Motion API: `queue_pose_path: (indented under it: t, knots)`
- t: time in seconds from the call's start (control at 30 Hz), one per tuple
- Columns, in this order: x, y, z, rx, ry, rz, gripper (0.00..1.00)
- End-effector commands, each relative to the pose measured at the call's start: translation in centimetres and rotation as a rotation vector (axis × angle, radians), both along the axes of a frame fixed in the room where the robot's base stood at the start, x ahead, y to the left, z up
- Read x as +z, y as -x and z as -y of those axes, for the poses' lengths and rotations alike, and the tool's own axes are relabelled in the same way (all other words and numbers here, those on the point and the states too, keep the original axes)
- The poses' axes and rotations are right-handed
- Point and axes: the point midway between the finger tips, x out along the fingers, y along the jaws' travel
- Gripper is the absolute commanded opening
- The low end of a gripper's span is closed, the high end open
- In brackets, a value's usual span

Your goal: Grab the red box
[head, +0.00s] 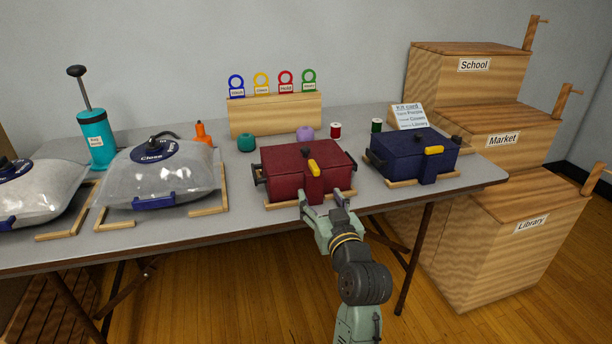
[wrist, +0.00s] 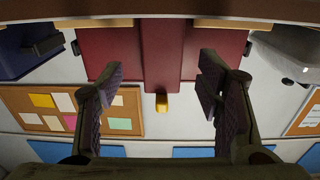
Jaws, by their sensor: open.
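The red box (head: 282,172) sits closed on the table inside a low wooden frame. It has a yellow latch (head: 314,167), a front strap and dark side handles. My gripper (head: 322,202) is in front of the box near the table's front edge, its fingers open and pointing at the box's front. In the wrist view, the red box (wrist: 108,42) fills the upper middle, and the yellow latch also shows (wrist: 161,102). The open gripper fingers (wrist: 158,80) stand on either side of the strap, with nothing held between them. Whether the fingers touch the box, I cannot tell.
A navy box (head: 405,158) stands to the right, and clear bags (head: 160,175) lie to the left. Thread spools, yarn balls and a wooden tag rack (head: 275,117) stand behind. Labelled wooden bins (head: 525,230) are at the right. The table edge is close below my gripper.

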Motion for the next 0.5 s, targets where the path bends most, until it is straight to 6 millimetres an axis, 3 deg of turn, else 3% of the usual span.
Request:
queue_pose_path:
  t: [0.2,0.5]
  knots:
    - [0.3,-3.0,-1.2,0.001,0.001,0.000,0.60]
    - [0.1,-3.6,-1.3,0.000,0.001,0.000,0.60]
